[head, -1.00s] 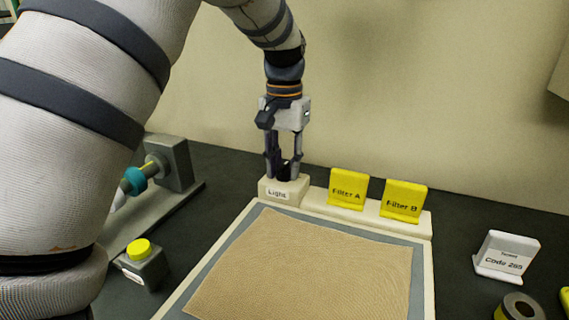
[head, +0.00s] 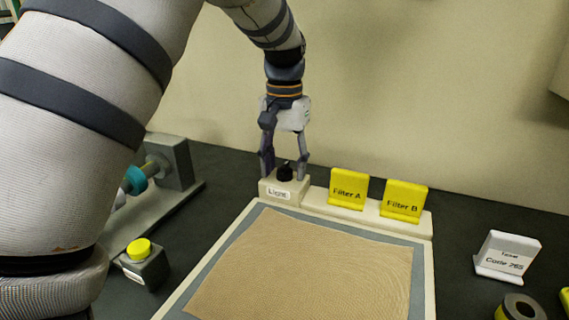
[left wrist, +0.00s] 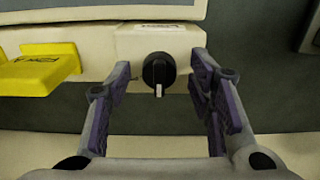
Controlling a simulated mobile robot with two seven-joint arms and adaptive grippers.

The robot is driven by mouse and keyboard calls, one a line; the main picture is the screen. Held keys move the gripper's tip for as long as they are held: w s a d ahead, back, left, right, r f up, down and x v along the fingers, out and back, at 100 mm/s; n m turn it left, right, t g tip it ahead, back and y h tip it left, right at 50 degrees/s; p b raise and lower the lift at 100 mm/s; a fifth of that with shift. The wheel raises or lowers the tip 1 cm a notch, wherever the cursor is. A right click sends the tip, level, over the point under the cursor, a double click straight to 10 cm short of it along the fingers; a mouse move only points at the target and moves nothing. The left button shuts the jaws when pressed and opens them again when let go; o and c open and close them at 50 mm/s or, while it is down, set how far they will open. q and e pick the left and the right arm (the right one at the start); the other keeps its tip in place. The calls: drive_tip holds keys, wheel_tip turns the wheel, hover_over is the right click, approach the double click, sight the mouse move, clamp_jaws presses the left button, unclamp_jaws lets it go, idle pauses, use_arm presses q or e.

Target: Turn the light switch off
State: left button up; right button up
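The light switch is a black round knob (head: 285,172) on top of a cream block labelled Light (head: 277,192), at the back left corner of a cream panel. In the left wrist view the knob (left wrist: 158,74) shows a white mark pointing down in the picture. My left gripper (head: 285,172) points down over the block, with its fingers spread on either side of the knob. In the left wrist view the open fingers (left wrist: 160,95) stand apart from the knob, with gaps on both sides. My right gripper is in neither view.
The panel (head: 427,270) holds a tan textured sheet (head: 310,262). Yellow Filter A (head: 347,188) and Filter B (head: 403,200) plates stand right of the switch. A yellow button box (head: 143,265) and a grey device with a teal collar (head: 170,165) are at left. A Code 265 sign (head: 506,255) stands at right.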

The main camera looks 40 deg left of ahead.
sight(285, 165)
use_arm(q)
wheel_tip(285, 165, up, 12)
idle(0.4)
